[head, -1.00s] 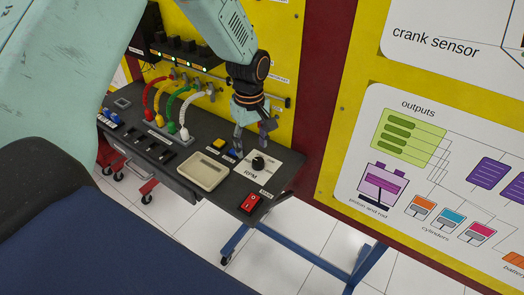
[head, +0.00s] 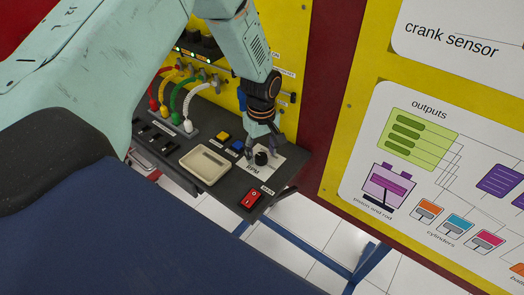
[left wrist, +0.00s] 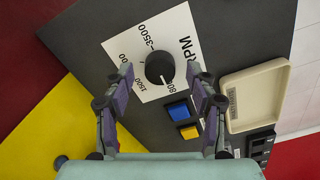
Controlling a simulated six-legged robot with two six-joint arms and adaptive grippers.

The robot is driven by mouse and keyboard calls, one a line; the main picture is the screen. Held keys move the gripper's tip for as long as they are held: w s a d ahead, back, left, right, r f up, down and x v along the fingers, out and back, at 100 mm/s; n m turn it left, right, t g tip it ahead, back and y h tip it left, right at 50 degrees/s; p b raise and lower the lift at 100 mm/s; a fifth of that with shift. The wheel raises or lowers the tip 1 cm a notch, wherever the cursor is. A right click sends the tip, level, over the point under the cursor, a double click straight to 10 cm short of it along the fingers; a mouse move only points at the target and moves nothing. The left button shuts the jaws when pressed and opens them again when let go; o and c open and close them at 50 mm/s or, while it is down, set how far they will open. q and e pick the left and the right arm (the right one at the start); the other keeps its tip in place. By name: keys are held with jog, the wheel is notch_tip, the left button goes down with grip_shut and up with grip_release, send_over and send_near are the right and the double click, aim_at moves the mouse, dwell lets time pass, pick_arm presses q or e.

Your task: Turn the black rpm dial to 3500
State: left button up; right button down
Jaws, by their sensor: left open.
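The black rpm dial (head: 261,158) sits on a white plate (head: 281,158) marked RPM, near the right end of the dark bench panel. The dial also shows in the left wrist view (left wrist: 158,66), where its white pointer mark is turned toward the 800 label and the 3500 label lies on the far side. My left gripper (head: 264,150) is open over the dial. In the left wrist view its fingers (left wrist: 161,76) stand on both sides of the dial, with gaps on each side. My right gripper is not in view.
A blue button (head: 238,146) and a yellow button (head: 222,138) are close to the left of the dial. A beige tray (head: 205,163) lies further left, and a red switch (head: 251,198) is in front. A yellow wall panel (head: 292,50) rises behind.

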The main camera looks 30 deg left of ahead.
pick_arm(q)
jog(key=shift+w+a+f, duration=0.25)
jog(key=shift+w+f, duration=0.1)
jog(key=shift+f, duration=0.3)
jog(key=shift+s+d+r, duration=0.15)
jog(key=shift+s+r, duration=0.15)
jog(key=shift+s, duration=0.05)
jog(key=shift+s+d+r, duration=0.2)
jog(key=shift+s, duration=0.05)
jog(key=shift+c, duration=1.2)
jog(key=shift+w+a+f, duration=0.25)
jog(key=shift+w+f, duration=0.1)
jog(key=shift+w, duration=0.1)
jog(key=c, duration=0.5)
jog(key=shift+r, duration=0.15)
jog(key=c, duration=0.4)
